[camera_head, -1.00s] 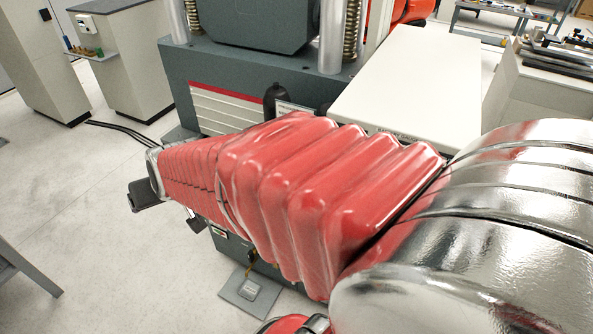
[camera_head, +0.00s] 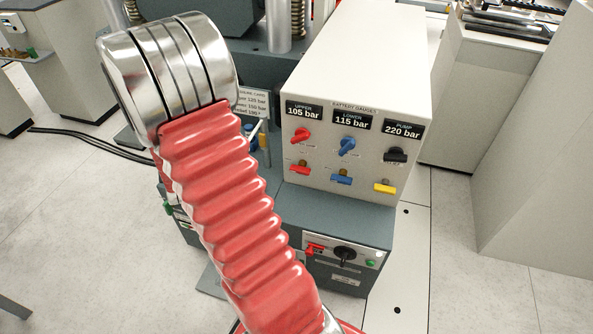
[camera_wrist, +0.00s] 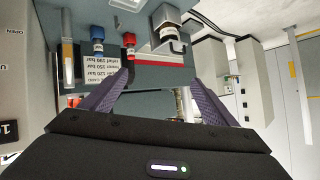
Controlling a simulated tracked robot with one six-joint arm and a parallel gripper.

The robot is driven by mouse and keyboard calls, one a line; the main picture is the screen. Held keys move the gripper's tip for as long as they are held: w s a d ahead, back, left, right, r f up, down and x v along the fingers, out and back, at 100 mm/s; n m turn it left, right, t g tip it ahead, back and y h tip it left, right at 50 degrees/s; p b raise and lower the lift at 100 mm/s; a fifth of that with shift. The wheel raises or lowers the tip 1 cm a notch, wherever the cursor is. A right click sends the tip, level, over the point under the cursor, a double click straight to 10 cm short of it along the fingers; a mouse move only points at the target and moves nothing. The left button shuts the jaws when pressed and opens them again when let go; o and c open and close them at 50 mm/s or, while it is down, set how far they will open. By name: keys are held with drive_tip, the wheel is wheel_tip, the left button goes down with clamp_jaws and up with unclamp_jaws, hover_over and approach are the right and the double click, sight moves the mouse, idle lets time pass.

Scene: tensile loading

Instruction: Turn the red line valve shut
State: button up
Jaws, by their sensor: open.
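I cannot tell from the labels which is the red line valve. In the wrist view, which looks upside down, a red-topped fitting (camera_wrist: 129,44) stands beside a blue one (camera_wrist: 97,38), beyond my fingers. My gripper (camera_wrist: 158,78) is open and empty, its two dark fingers spread apart, touching nothing visible. In the head view it is hidden behind my arm.
Blue (camera_head: 341,178) and yellow (camera_head: 385,186) levers sit beside the red one. A lower control panel (camera_head: 345,266) carries a red handle and black knob. A printed pressure card (camera_head: 253,102) stands behind my arm.

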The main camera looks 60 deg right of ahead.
drive_tip(key=s+d+f+m+g+h, duration=0.1)
drive_tip(key=s+d+f+m+h, duration=0.15)
drive_tip(key=s+d+f, duration=0.4)
drive_tip(key=m+g+h, duration=0.2)
drive_tip(key=g+h, duration=0.3)
drive_tip(key=h, duration=0.3)
approach(299, 172)
drive_tip(key=a, duration=0.3)
drive_tip(key=shift+s+d+r+y, duration=0.15)
drive_tip(key=shift+y, duration=0.1)
drive_tip(key=d, duration=0.4)
drive_tip(key=w+d, duration=0.1)
drive_tip(key=d, duration=0.4)
drive_tip(key=w+d, duration=0.1)
drive_tip(key=d, duration=0.3)
drive_tip(key=shift+w+d, duration=0.1)
drive_tip(key=shift+d, duration=0.25)
drive_tip(key=shift+c, duration=0.4)
